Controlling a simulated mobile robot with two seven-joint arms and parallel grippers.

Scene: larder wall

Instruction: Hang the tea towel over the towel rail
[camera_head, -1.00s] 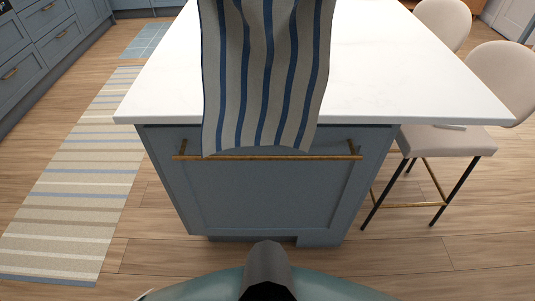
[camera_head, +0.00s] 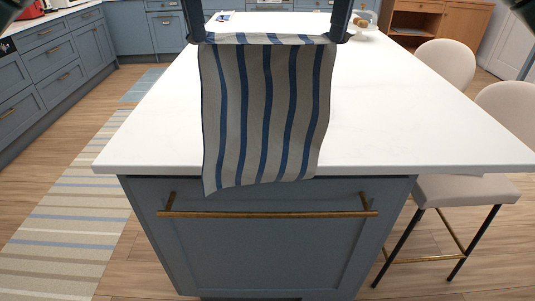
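The tea towel (camera_head: 265,115), pale with blue stripes, hangs spread out by its top edge between my two grippers. My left gripper (camera_head: 197,37) is shut on its top left corner, and my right gripper (camera_head: 341,37) is shut on its top right corner. The towel covers part of the white worktop and its front edge in the view. Its lower hem appears just above the brass towel rail (camera_head: 265,214). The rail runs across the blue end panel of the island, bare along its length. I cannot tell how far the towel is from the panel.
The white island worktop (camera_head: 410,135) overhangs the panel just above the rail. A cream bar stool (camera_head: 465,190) stands at the right. A striped runner (camera_head: 60,225) lies on the floor at the left. Blue cabinets (camera_head: 55,60) line the back left.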

